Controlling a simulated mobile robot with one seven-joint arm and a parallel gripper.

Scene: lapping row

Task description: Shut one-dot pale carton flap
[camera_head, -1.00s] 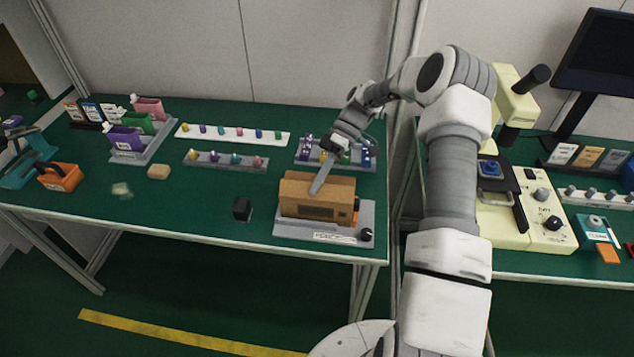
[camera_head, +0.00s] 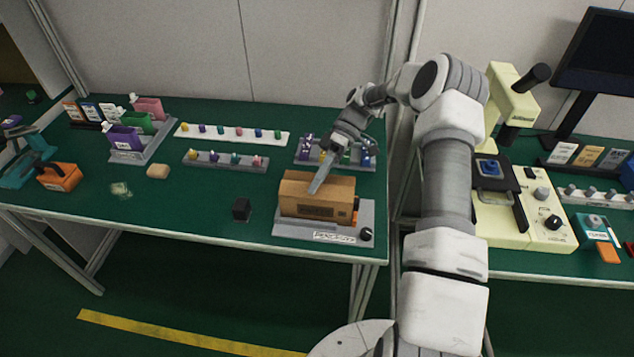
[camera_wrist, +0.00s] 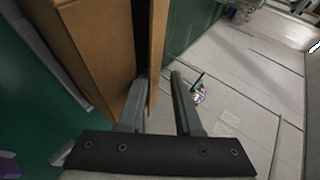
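The brown carton (camera_head: 312,208) stands on a grey base (camera_head: 290,230) near the front right of the green bench. My gripper (camera_head: 320,183) is at its top, with its fingers slanting down to the left across it. In the wrist view, the carton's large brown side (camera_wrist: 95,45) fills the left, and a thin brown flap (camera_wrist: 158,45) stands beside it across a dark gap. My two fingers (camera_wrist: 160,92) are apart, with the flap's lower end between them. A gap shows between the flap and the right finger. I cannot make out a dot mark.
The grey base has a black knob (camera_head: 366,234) and a white label. A black block (camera_head: 241,208) stands left of the carton. Racks of small coloured pieces (camera_head: 225,160) lie behind. A cream microscope (camera_head: 512,110) stands on the right bench. Bench between block and orange item (camera_head: 60,178) is partly clear.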

